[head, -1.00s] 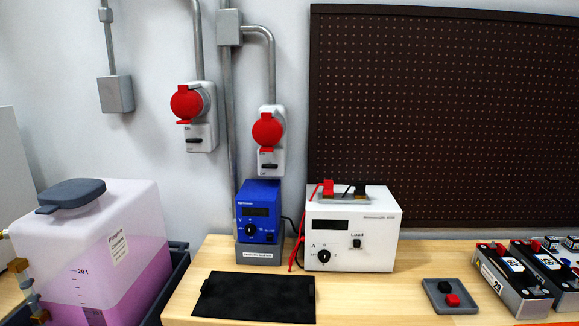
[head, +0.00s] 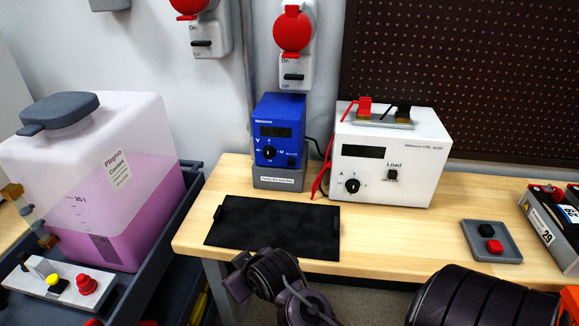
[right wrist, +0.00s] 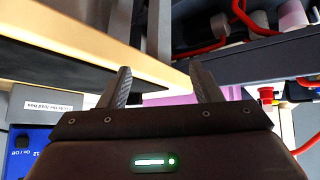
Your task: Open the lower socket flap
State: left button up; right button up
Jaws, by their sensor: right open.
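Two wall sockets with round red flaps show in the head view. The lower socket (head: 294,72) is the right one, above the blue power supply, with a switch marked On below its flap. Its red flap (head: 292,31) looks shut. The higher socket (head: 208,42) to its left is cut off by the top edge. My right gripper (right wrist: 160,72) shows in the right wrist view with its fingers apart and nothing between them. It is away from the lower socket. My left gripper is not in view.
The wooden bench (head: 400,240) holds the blue power supply (head: 278,135), a white load box (head: 385,160), a black mat (head: 272,228) and a grey tray (head: 492,254). A pink coolant tank (head: 90,190) stands at left. Dark arm parts of mine cover the bench's front edge.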

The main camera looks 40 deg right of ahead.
jog(key=w+d+r+m+t+h, duration=0.2)
jog(key=w+d+r+t, duration=0.3)
jog(key=w+r, duration=0.4)
jog(key=m+h, duration=0.9)
jog(key=h, duration=0.6)
send_near(291, 32)
notch_tip(291, 32, down, 5)
jog(key=w+d+r+t+p, duration=0.1)
jog(key=w+d+r, duration=0.1)
jog(key=d, duration=0.3)
jog(key=shift+w+r+p, duration=0.2)
jog(key=shift+w+p, duration=0.2)
jog(key=shift+w, duration=0.3)
